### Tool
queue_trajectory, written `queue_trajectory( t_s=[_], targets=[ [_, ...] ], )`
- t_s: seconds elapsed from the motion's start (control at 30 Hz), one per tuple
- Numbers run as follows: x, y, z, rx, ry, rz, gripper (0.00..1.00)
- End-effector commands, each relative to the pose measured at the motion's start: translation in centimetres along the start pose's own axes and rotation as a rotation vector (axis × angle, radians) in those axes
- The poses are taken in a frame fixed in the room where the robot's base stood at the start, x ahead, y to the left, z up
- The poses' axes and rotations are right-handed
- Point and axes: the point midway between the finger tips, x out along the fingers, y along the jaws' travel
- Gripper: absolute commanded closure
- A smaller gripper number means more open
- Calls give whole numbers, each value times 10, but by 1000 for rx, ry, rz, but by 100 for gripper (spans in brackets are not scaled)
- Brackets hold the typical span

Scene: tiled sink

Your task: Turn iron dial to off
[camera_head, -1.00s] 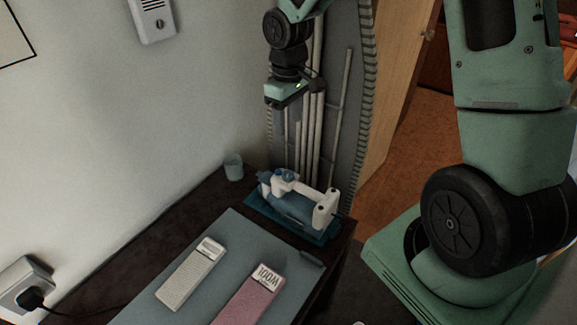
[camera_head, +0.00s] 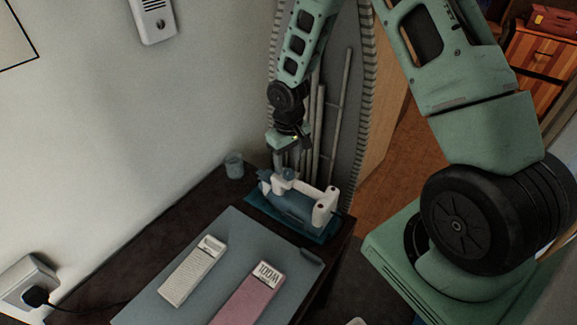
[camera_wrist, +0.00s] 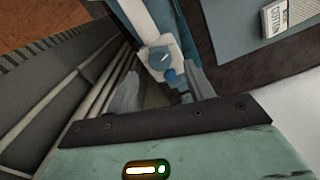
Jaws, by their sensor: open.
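The iron (camera_head: 290,204), with a blue body and white parts, lies on a blue-teal rest at the far end of the dark table. Its blue round dial (camera_head: 286,174) sits on top of a white part at the iron's left end. In the wrist view the dial (camera_wrist: 169,75) shows close by, between the finger directions. My gripper (camera_head: 290,162) points down just above the dial. It is open and empty, with one finger to each side. I cannot tell whether a finger touches the dial.
A small cup (camera_head: 234,165) stands left of the iron. A pale box (camera_head: 193,270) and a pink box (camera_head: 248,296) lie on the grey-blue mat (camera_head: 150,308). An ironing board (camera_head: 346,110) leans behind the iron. The wall is close on the left.

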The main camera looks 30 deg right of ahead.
Motion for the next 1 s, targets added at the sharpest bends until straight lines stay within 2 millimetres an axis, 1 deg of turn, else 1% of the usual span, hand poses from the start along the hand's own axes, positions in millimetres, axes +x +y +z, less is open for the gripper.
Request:
queue_trajectory(
  t_s=[0.03,0.1,0.3,0.63,0.67,0.7,0.8,1.0],
  targets=[
    [8,-1,1,-2,-4,-1,47],
    [18,-1,1,-1,-3,0,47],
    [35,-1,0,0,-1,0,47],
    [38,0,0,0,1,0,47],
    [38,0,0,0,1,0,55],
    [38,0,0,0,1,0,67],
    [38,0,0,0,0,0,92],
    [37,0,0,-6,0,0,92]
  ],
)
